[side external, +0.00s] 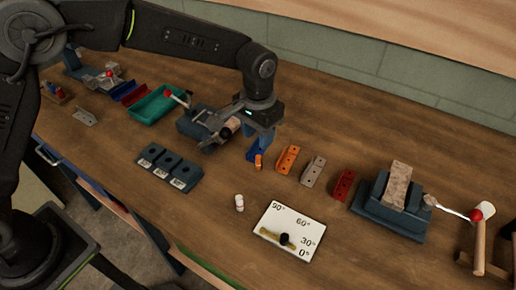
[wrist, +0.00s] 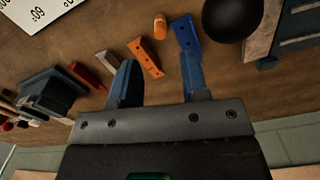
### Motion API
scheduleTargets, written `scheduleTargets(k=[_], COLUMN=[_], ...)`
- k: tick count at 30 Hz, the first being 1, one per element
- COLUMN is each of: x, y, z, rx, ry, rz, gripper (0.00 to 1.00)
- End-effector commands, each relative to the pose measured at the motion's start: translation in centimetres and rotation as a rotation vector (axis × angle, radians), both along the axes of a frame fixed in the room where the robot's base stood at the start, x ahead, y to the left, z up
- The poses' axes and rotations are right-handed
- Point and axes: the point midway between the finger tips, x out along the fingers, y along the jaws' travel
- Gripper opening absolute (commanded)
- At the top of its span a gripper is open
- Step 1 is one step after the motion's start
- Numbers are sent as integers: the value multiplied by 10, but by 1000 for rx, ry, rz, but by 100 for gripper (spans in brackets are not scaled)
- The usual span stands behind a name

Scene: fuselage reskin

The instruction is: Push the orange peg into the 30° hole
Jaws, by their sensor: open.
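The orange peg (side external: 258,162) stands on the bench just below my gripper (side external: 264,138) in the side view. In the wrist view the orange peg (wrist: 160,25) shows beyond the fingertips of my gripper (wrist: 159,62), between and ahead of them. My gripper is open, with nothing between its fingers. A white plate (side external: 273,214) marked 90°, 60°, 30° and 0° lies toward the front, with a black knob and a brass-coloured piece on it. Its corner (wrist: 32,15) shows at the wrist view's upper left. I cannot make out a hole beside the 30° mark.
Blue (wrist: 186,36), orange (side external: 287,159), grey (side external: 313,171) and red (side external: 342,184) drilled blocks stand in a row. A vise (side external: 390,215) is at right. A white peg (side external: 239,203) stands left of the plate. A dark three-part block (side external: 168,168) and teal tray (side external: 155,104) lie left.

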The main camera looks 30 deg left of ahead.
Motion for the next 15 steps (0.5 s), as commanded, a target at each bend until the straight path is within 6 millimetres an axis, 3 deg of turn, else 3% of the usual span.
scheduleTargets(k=[6,15], x=[0,-1], y=[0,3], z=[23,29], rx=[0,-2], ry=[-1,-5], rz=[0,2], gripper=[42,42])
